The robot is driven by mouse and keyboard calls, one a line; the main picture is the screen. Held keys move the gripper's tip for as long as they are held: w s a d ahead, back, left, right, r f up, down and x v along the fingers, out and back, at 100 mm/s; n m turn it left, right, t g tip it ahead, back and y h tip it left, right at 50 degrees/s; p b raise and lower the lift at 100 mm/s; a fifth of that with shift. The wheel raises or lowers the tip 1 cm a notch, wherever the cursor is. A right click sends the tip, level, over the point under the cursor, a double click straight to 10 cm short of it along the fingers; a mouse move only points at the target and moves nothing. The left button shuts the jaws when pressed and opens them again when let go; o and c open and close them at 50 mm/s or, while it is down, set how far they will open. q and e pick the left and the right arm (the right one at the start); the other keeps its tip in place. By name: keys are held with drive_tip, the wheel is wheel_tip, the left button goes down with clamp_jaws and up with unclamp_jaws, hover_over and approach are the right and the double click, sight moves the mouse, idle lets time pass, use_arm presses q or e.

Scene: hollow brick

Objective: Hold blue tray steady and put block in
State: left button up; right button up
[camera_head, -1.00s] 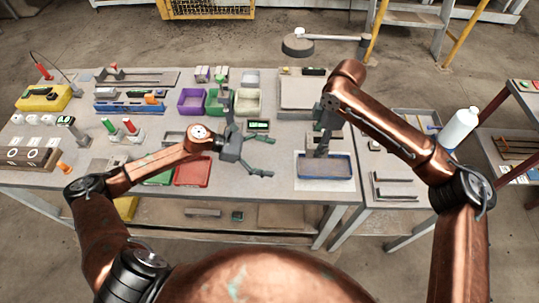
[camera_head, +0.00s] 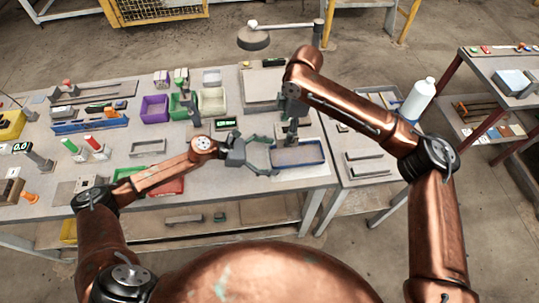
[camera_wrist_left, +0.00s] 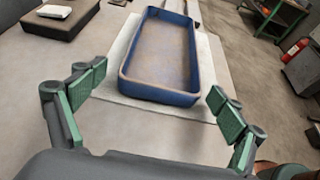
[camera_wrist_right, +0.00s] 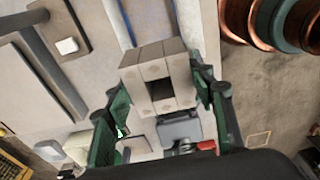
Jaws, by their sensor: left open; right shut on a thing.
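The blue tray (camera_head: 314,161) is a shallow rectangular tray near the bench's front edge, lying on a pale sheet. It also shows in the left wrist view (camera_wrist_left: 156,93), where its inside looks empty. My left gripper (camera_head: 272,156) is open at the tray's left end; in the left wrist view its fingers (camera_wrist_left: 160,92) stand wide to either side of the tray's near end, apart from it. My right gripper (camera_wrist_right: 158,88) is shut on a grey hollow block (camera_wrist_right: 161,58) with a square opening. In the head view my right gripper (camera_head: 289,122) is over the tray's far side; the block is hard to make out.
Purple (camera_head: 154,107) and green (camera_head: 183,104) bins stand behind my left gripper. A small display (camera_head: 226,124) lies left of the tray. A flat board (camera_head: 266,86) lies behind the tray.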

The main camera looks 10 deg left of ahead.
use_arm(q)
drive_tip(key=shift+c, duration=0.5)
drive_tip(key=c, duration=1.6)
